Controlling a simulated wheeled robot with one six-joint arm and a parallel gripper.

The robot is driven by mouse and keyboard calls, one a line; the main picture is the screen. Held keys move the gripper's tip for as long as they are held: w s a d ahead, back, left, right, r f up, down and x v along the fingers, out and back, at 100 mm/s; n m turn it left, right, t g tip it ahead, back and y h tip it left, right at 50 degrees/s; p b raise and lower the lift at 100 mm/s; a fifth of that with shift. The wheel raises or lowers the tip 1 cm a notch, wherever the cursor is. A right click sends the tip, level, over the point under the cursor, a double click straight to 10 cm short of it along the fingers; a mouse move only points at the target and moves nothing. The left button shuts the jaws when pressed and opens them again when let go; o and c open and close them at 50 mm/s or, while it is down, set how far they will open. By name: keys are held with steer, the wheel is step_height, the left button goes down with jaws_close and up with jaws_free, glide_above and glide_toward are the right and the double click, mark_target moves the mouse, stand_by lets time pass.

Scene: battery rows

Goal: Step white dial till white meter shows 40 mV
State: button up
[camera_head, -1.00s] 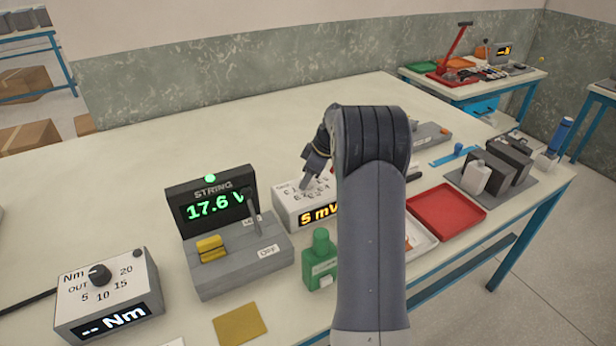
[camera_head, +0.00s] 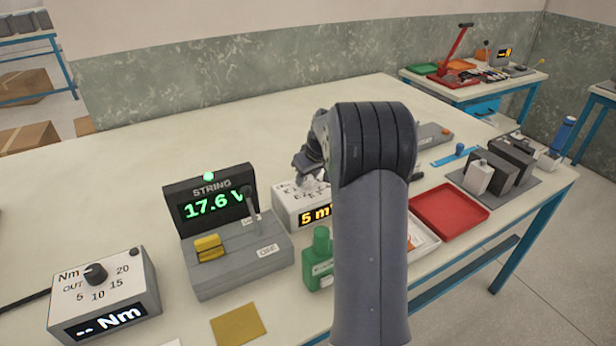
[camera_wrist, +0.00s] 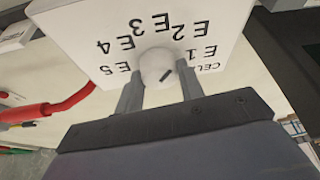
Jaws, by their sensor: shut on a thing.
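The white meter (camera_head: 288,212) is a small box on the bench, partly hidden behind my arm. Its amber display (camera_head: 315,216) shows "5 m", with the rest covered by my arm. In the wrist view, the white dial (camera_wrist: 157,66) sits on the meter's labelled top face (camera_wrist: 100,20), which reads upside down with CEL and E1 to E5. A dark pointer mark shows on the dial. My gripper (camera_wrist: 160,84) is shut on the dial, one finger on each side. In the head view my gripper (camera_head: 308,178) is over the meter's top, largely hidden by the wrist.
A grey STRING unit (camera_head: 240,245) with a lever and a 17.6 V display stands left of the meter. A green bottle (camera_head: 319,262) stands close in front. A torque box (camera_head: 105,295) is at left and a red tray (camera_head: 450,212) at right. The back left of the bench is clear.

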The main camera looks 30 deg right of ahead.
steer(key=shift+m, duration=0.6)
steer(key=shift+h, duration=0.3)
steer(key=o, duration=1)
steer(key=v, duration=1)
steer(key=shift+s+r, duration=0.15)
steer(key=shift+r, duration=0.25)
